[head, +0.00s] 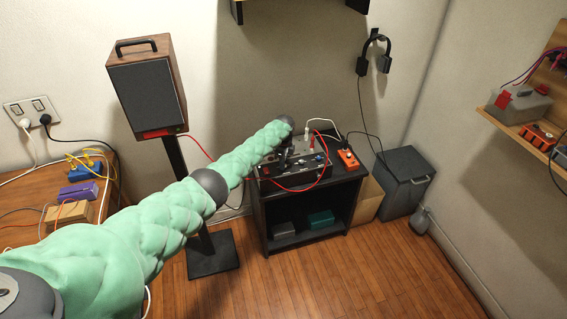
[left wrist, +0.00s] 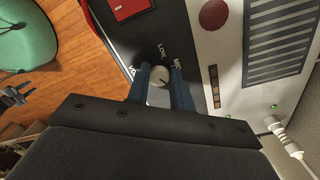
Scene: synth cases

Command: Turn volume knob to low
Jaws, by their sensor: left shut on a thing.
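The volume knob (left wrist: 159,78) is a small light-grey round knob on a dark panel. "LOW" and "MID" are printed around it, and a partly hidden label beginning "VO" is at its left. My left gripper (left wrist: 160,88) has its two blue fingers on either side of the knob and is shut on it. Where the knob's pointer aims is hard to tell. In the head view my left gripper (head: 285,154) is at the front of the amplifier box (head: 318,171), and the knob is hidden there.
The box stands on a black cabinet (head: 262,213). A white plug (left wrist: 278,127) and red cables are nearby. An orange device (head: 348,159) sits at the right.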

